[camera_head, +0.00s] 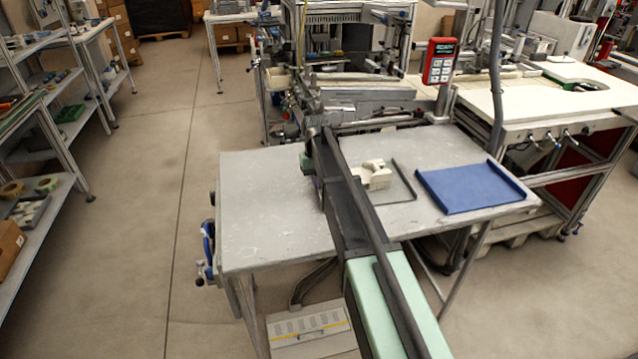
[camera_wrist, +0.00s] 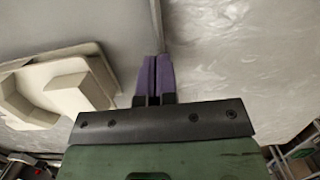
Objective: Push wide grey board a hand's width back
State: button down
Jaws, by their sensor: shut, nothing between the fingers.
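The wide grey board (camera_head: 398,190) lies on the grey table, with a thin dark raised edge along its right side. My arm hides its left part in the head view. In the wrist view the board (camera_wrist: 60,25) fills the upper left, and its edge runs down to my fingertips. My gripper (camera_wrist: 153,62) is shut and empty, its purple fingers together at that edge; I cannot tell whether they touch it. In the head view my gripper (camera_head: 319,190) is low over the table, mostly behind my arm.
A beige moulded part (camera_head: 375,175) sits on the board, and it shows in the wrist view (camera_wrist: 75,85). A blue tray (camera_head: 475,187) lies to the right. The left of the table (camera_head: 262,205) is bare. Machinery (camera_head: 365,95) stands along the table's back edge.

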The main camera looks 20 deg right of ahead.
jog(key=shift+s+r, duration=0.15)
jog(key=shift+r, duration=0.25)
jog(key=shift+w+r, duration=0.25)
jog(key=shift+w, duration=0.05)
jog(key=w, duration=0.8)
jog(key=w+d, duration=0.1)
jog(key=w, duration=0.2)
jog(key=shift+w+f, duration=0.1)
jog(key=shift+w, duration=0.3)
jog(key=s+a+r+p, duration=0.1)
jog(key=s+a, duration=0.2)
jog(key=s, duration=1)
jog(key=s+a+r+t+p, duration=0.1)
jog(key=s+a, duration=0.2)
jog(key=s, duration=1.1)
jog(key=s+a+r+t+p, duration=0.1)
jog(key=s+a, duration=0.3)
jog(key=s, duration=1)
jog(key=shift+r+n+p, duration=0.2)
jog(key=shift+n+p, duration=0.2)
jog(key=shift+p, duration=0.05)
